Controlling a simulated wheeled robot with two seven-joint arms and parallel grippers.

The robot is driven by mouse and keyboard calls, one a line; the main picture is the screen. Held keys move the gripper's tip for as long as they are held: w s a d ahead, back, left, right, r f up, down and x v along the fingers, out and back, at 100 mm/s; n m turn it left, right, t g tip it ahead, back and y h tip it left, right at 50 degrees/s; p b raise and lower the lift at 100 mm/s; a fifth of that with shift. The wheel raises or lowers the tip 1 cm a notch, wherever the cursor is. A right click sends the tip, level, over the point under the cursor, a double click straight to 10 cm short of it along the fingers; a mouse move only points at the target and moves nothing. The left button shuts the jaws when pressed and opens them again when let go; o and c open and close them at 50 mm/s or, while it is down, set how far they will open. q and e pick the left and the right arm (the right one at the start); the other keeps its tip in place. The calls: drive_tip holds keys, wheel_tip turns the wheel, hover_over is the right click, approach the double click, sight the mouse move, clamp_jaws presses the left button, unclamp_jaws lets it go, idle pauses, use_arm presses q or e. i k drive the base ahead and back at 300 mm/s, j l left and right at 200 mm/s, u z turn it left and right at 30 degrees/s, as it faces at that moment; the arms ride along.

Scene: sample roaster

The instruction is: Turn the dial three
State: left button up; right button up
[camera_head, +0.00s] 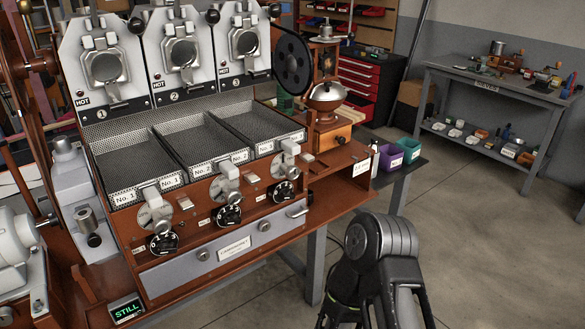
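The sample roaster has three black dials with white markings along its lower front. The rightmost dial (284,191), below the No. 3 tray, is the one I take as dial three. The middle dial (228,215) and the left dial (163,243) sit lower and to its left. A round metal plate with a light lever (290,155) is just above dial three. Nothing touches or covers dial three. A dark jointed part of my arm shows at the bottom right, apart from the roaster. I see neither gripper's fingertips.
A drawer (235,242) with round knobs lies below the dials, and a metal handle (297,210) sticks out below dial three. A small screen (126,310) reads STILL. Purple (390,157) and teal (410,149) bins stand right of the roaster. The floor (470,240) at right is clear.

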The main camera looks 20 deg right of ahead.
sight(291, 172)
drive_tip(key=l, duration=0.75)
drive_tip(key=i+l, duration=0.1)
drive_tip(key=l, duration=0.65)
drive_tip(key=l+z, duration=0.1)
drive_tip(key=l, duration=0.7)
drive_tip(key=i+l, duration=0.15)
drive_tip(key=l, duration=0.6)
drive_tip(key=i+l, duration=0.1)
drive_tip(key=l, duration=0.65)
